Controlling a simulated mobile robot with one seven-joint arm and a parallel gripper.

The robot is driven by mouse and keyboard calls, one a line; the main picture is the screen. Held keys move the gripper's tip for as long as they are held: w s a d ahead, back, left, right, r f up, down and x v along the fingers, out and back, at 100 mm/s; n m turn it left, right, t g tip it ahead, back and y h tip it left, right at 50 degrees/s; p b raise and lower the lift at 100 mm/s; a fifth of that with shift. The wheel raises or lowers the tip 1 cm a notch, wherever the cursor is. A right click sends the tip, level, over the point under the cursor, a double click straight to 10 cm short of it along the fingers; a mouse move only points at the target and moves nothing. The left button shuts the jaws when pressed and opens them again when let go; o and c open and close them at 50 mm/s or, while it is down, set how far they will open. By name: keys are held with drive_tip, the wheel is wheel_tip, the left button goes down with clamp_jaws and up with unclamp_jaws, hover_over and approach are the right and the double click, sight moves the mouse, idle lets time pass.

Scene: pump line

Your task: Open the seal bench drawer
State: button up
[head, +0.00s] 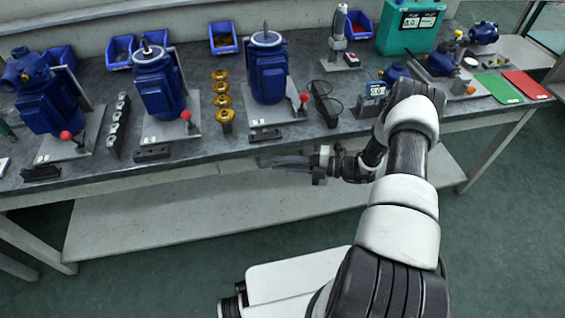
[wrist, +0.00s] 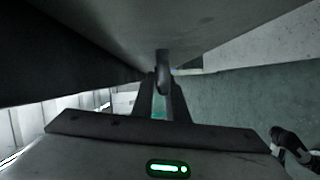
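The grey workbench (head: 222,146) runs across the head view. Its drawer front is not clear there, being under the front edge of the top. My gripper (head: 290,161) is low at that edge, its fingers pointing left. In the wrist view a rounded grey bar end, which looks like a drawer handle (wrist: 162,73), is at the tips of my gripper (wrist: 161,91). The fingers stand apart with a narrow gap, and the bar lies at or between their tips. I cannot tell whether they press on it.
Blue pumps (head: 268,75), brass parts (head: 222,90) and black glasses (head: 324,98) stand on the bench top above my gripper. A pale lower shelf (head: 170,222) lies below. In the wrist view a grey surface is close overhead. Green floor (head: 500,240) is free at right.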

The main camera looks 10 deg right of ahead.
clamp_jaws()
drive_tip(key=s+p, duration=0.3)
drive_tip(key=s, duration=1.8)
drive_tip(key=shift+s+p, duration=0.3)
drive_tip(key=shift+s, duration=0.05)
drive_tip(key=shift+d, duration=0.1)
drive_tip(key=shift+o, duration=2.4)
unclamp_jaws()
